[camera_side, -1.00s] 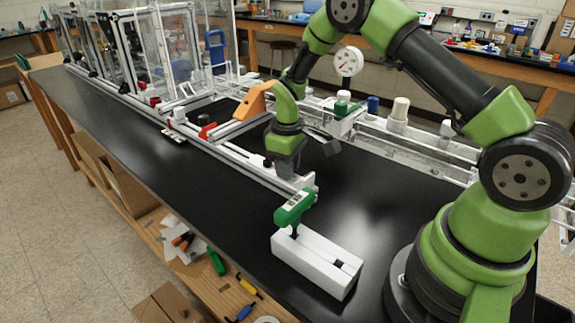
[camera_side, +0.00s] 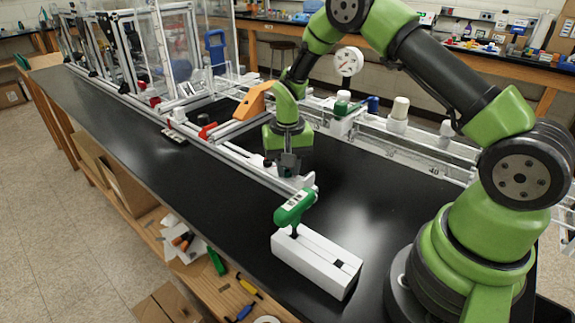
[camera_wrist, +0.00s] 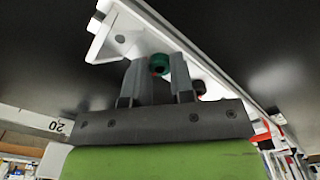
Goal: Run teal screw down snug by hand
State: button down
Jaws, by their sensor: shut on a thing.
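The teal screw (camera_wrist: 159,64) shows in the wrist view with its round head between my two grey fingers. My gripper (camera_wrist: 158,70) is shut on it, pointing down at the rail. In the side view my gripper (camera_side: 288,173) is low over the near end of the light aluminium rail (camera_side: 235,156), and it hides the screw there. A pale corner bracket (camera_wrist: 118,36) sits at the rail end beside my fingers. How far the screw is seated cannot be seen.
A dark screw head (camera_wrist: 199,88) sits on the rail beside my fingers. A green-handled driver (camera_side: 293,207) stands in a white block (camera_side: 318,265) near the bench's front edge. An orange bracket (camera_side: 254,101) stands behind my gripper.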

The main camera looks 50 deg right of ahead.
aim_at(288, 174)
jog(key=m, duration=0.5)
jog(key=shift+m, duration=0.3)
dwell(0.4)
jog(key=c, duration=1.2)
grip_release()
jog(key=shift+c, duration=0.2)
notch_tip(288, 174, up, 10)
jog(key=shift+r, duration=0.1)
